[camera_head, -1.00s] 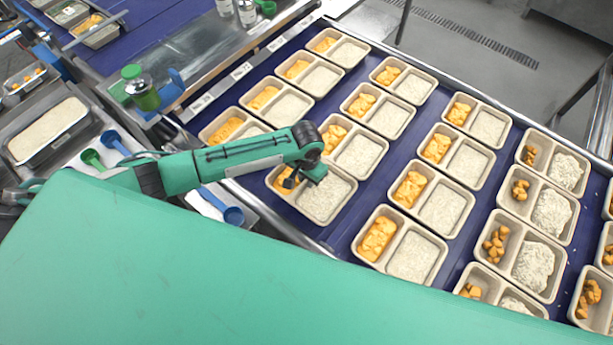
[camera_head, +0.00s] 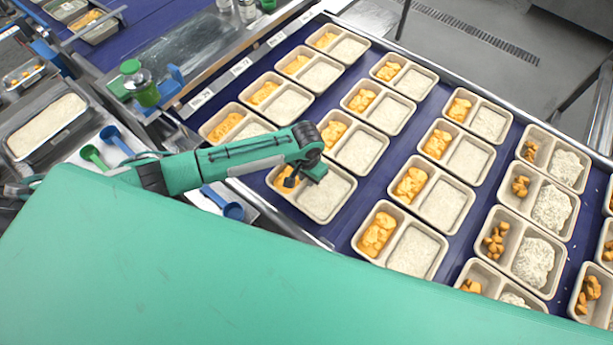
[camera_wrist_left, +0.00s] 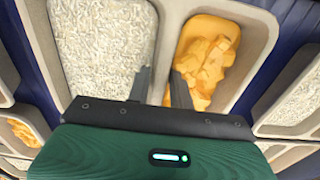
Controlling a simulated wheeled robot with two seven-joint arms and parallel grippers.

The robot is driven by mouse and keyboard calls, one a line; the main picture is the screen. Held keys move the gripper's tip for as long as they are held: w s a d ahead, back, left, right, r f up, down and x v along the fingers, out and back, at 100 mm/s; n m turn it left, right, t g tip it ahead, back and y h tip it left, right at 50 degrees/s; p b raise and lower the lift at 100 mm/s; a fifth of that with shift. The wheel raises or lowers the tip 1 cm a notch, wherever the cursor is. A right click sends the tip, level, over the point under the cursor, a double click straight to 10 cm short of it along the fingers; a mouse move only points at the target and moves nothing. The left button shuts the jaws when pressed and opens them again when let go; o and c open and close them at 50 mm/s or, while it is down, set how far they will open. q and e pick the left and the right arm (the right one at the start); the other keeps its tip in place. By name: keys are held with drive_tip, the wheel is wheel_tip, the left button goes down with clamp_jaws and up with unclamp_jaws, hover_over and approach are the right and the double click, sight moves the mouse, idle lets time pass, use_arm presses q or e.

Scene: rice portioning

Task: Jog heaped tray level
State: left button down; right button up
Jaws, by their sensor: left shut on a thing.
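My left gripper (camera_head: 300,178) is shut on a beige two-compartment tray (camera_head: 322,221) in the nearest row at the belt's left edge. In the left wrist view its two fingers (camera_wrist_left: 160,88) straddle the divider (camera_wrist_left: 172,35) between the compartments. One compartment holds white rice (camera_wrist_left: 103,50), which lies flat and spread to the walls. The other holds orange chunks (camera_wrist_left: 208,55), partly hidden by a finger. The tray lies on the blue belt (camera_head: 305,229). In the head view my arm hides part of the tray. My right gripper is not in view.
Several similar trays stand close around in rows. Those at the right hold mounded rice (camera_head: 553,208); nearer ones such as the front tray (camera_head: 416,250) hold flat rice. A steel pan of rice (camera_head: 47,126), blue scoop (camera_head: 232,210) and green-capped bottle (camera_head: 140,86) are at the left.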

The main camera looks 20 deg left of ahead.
use_arm(q)
drive_tip(key=shift+d+f, duration=0.1)
drive_tip(key=shift+f, duration=0.15)
drive_tip(key=c, duration=1.2)
unclamp_jaws()
drive_tip(key=shift+o, duration=0.2)
wheel_tip(320, 180, up, 14)
drive_tip(key=b, duration=0.3)
drive_tip(key=shift+b, duration=0.3)
drive_tip(key=shift+f, duration=0.1)
